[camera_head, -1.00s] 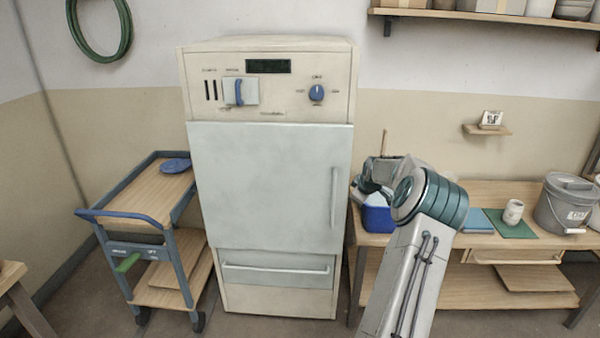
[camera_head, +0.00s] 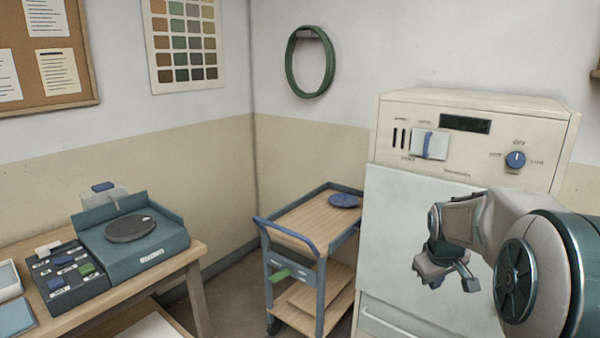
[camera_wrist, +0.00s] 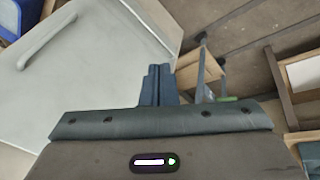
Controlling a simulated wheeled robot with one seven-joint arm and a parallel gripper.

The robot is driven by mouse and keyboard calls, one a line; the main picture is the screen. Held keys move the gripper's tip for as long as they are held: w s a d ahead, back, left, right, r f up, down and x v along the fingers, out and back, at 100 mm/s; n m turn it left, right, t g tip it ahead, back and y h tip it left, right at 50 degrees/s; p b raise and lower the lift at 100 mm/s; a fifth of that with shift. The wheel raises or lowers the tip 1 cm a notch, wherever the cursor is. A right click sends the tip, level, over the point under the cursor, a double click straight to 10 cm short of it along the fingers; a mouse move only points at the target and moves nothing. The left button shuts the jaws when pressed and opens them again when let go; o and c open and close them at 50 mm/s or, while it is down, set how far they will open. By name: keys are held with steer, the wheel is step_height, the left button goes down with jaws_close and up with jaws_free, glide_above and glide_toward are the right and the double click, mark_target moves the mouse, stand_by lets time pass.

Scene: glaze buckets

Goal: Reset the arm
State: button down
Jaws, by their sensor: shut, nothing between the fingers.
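My gripper (camera_head: 450,280) is at the right in the head view, in front of the white cabinet's door (camera_head: 400,225). It hangs from my folded arm with its fingers low. In the wrist view its two dark blue fingers (camera_wrist: 157,86) are together, with nothing held between them. The cabinet door and its handle (camera_wrist: 47,40) fill the left of the wrist view.
The cabinet's control panel (camera_head: 455,150) has a blue knob (camera_head: 515,159). A cart (camera_head: 294,232) holding a blue disc (camera_head: 344,201) stands left of it. A wooden table (camera_head: 122,290) with a teal wheel device (camera_head: 135,240) is at the left. Floor shows between table and cart.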

steer(key=s+a+m+y, duration=0.1)
steer(key=s+a, duration=0.7)
steer(key=s, duration=0.3)
steer(key=s+a+m+y, duration=0.1)
steer(key=s+a+m, duration=0.1)
steer(key=s+a, duration=0.6)
steer(key=s, duration=0.4)
steer(key=shift+a+f+g, duration=0.4)
steer(key=shift+s, duration=0.1)
